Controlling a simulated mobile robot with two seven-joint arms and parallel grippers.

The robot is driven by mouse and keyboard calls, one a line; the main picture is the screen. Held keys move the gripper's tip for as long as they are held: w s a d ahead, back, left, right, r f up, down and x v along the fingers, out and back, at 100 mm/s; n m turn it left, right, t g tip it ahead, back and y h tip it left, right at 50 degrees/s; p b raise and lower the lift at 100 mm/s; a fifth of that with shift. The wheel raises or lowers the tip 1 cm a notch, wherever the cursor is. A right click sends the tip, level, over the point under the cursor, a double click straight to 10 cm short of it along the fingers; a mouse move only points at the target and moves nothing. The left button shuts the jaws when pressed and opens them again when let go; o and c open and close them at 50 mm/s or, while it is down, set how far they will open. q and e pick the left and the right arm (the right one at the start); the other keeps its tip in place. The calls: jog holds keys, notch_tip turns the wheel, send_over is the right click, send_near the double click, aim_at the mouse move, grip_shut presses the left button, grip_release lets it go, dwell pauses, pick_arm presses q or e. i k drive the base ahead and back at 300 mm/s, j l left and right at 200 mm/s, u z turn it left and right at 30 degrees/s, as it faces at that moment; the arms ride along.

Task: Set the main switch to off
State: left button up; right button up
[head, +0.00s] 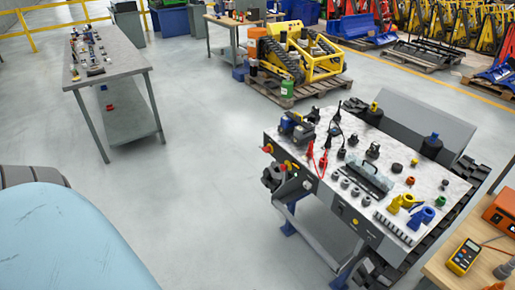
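A tracked machine with a grey top panel (400,178) stands at the right of the head view, with black tracks beside it. At its left corner are a small red knob (267,148) and a red and yellow control (289,166). Either could be the main switch; I cannot tell which, and its setting is too small to read. Red clips with leads (323,163) lie on the panel near that corner. Neither of my grippers shows in the view, and nothing is seen touching the panel.
A grey table (112,65) with small parts stands at the upper left. A wooden bench (440,268) with a yellow meter (463,257) is at the lower right. A yellow tracked carrier (300,55) stands behind. The floor (215,175) left of the machine is clear.

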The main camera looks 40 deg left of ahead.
aim_at(266, 149)
jog(key=u, duration=1.1)
jog(key=i+j, duration=0.15)
jog(key=i+j+z, duration=0.1)
jog(key=j, duration=0.25)
jog(key=i+j+z, duration=0.1)
jog(key=i+j, duration=0.45)
jog(key=j, duration=0.15)
jog(key=i+j+z, duration=0.35)
jog(key=j, duration=0.6)
jog(key=i+j+z, duration=0.35)
jog(key=j, duration=0.65)
jog(key=i+j+z, duration=0.1)
jog(key=j+z, duration=0.25)
jog(key=j, duration=0.7)
jog(key=j+z, duration=0.35)
jog(key=j, duration=0.75)
